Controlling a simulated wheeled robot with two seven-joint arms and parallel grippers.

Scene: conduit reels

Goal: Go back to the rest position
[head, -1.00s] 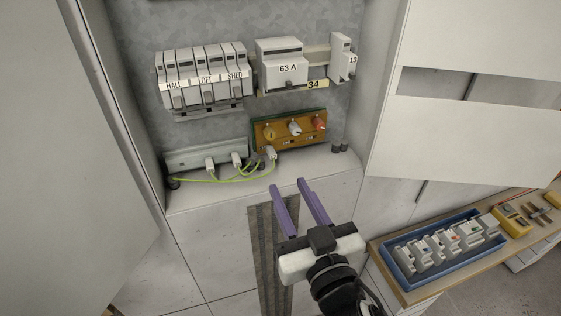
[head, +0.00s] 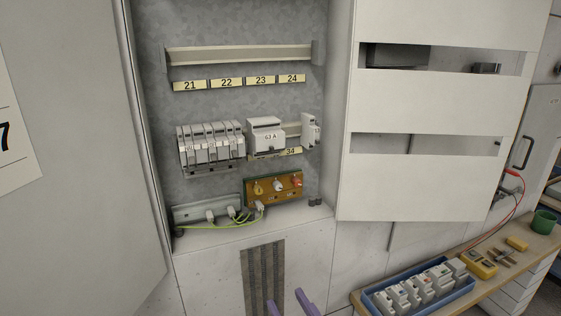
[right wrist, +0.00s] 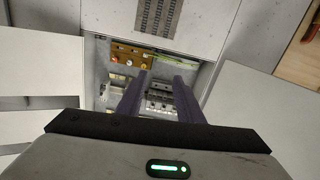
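My right gripper (head: 292,304) shows only as two purple fingertips at the bottom edge of the head view, below the cabinet. In the right wrist view its two purple fingers (right wrist: 160,95) stand apart with nothing between them, pointing toward the cabinet some way off. It is open and empty. My left gripper is not in view.
The open cabinet holds a row of breakers (head: 210,148), a 63 A unit (head: 266,136), an orange terminal board (head: 274,188) and an empty upper rail (head: 238,54). A slotted white panel (head: 430,190) stands at right. A blue tray (head: 425,298) of modules lies on the bench.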

